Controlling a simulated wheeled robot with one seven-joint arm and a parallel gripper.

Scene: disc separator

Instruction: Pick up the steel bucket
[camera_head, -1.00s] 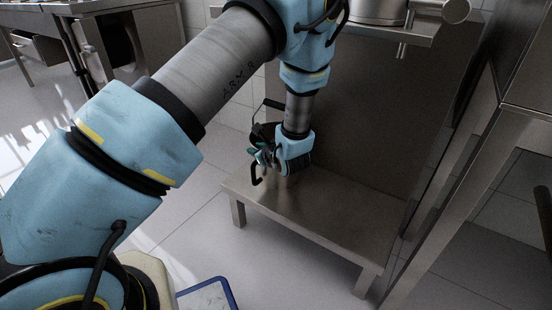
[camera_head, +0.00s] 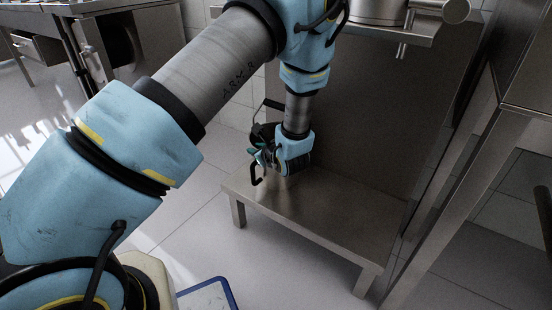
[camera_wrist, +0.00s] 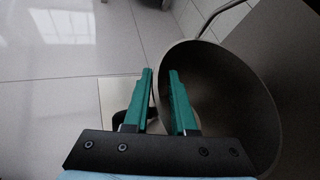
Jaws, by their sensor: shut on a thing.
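The steel bucket (camera_wrist: 222,88) shows in the wrist view as a wide, round, dark grey opening on the right, seen from above into its inside. A thin bent bar (camera_wrist: 226,14), which looks like its handle, reaches out at the top. My gripper's two green fingers (camera_wrist: 160,74) straddle the near left rim, the right finger over the inside and the left one outside. They are shut on the rim wall. In the head view my gripper (camera_head: 266,158) is low over the left end of a low steel bench (camera_head: 335,215), and my wrist mostly hides the bucket.
A steel panel stands behind the bench, and a table leg (camera_head: 455,215) rises on its right. A steel shelf with a pot (camera_head: 378,10) is above. A blue-rimmed tray (camera_head: 208,296) is at the bottom. Open tiled floor lies left of the bench.

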